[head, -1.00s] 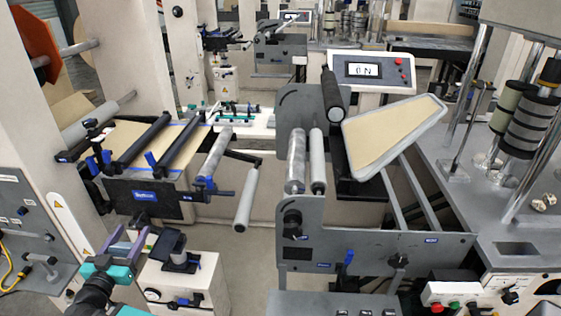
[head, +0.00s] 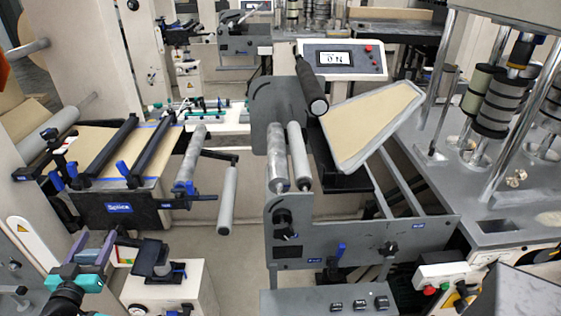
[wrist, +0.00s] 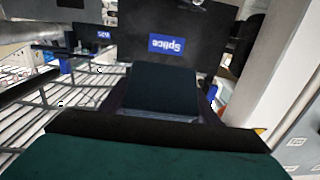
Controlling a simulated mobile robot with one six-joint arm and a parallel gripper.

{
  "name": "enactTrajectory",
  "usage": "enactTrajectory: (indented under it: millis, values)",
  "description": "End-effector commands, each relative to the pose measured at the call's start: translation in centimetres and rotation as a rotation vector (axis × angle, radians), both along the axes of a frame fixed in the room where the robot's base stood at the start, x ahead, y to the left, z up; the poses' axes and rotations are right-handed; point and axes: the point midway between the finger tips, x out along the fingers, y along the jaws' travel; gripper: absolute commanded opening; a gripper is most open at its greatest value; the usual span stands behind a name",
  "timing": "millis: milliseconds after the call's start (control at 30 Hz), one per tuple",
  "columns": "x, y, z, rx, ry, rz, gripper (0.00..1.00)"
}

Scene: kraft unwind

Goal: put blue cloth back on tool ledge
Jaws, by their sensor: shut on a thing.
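My gripper (head: 98,246) is at the lower left of the head view, in front of the dark panel marked Splice (head: 119,208). In the wrist view my gripper (wrist: 163,112) is shut on a dark navy piece, which looks like the blue cloth (wrist: 165,88). The cloth lies between the fingers, with the Splice panel (wrist: 120,35) just beyond it. I cannot tell which surface is the tool ledge.
A white cabinet (head: 150,292) with a dark fixture on top stands right of my gripper. A grey roller frame (head: 345,240) fills the middle. A tan-faced tilted panel (head: 370,120) and a display console (head: 343,62) stand behind. Floor shows between cabinet and frame.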

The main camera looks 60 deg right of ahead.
Motion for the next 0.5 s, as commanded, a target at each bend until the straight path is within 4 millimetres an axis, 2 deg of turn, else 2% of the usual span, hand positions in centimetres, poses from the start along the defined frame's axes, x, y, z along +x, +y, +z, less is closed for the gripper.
enactTrajectory:
  millis: [500]
  values:
    - [0.0, 1.1, 0.0, 0.0, 0.0, 0.016, 0.31]
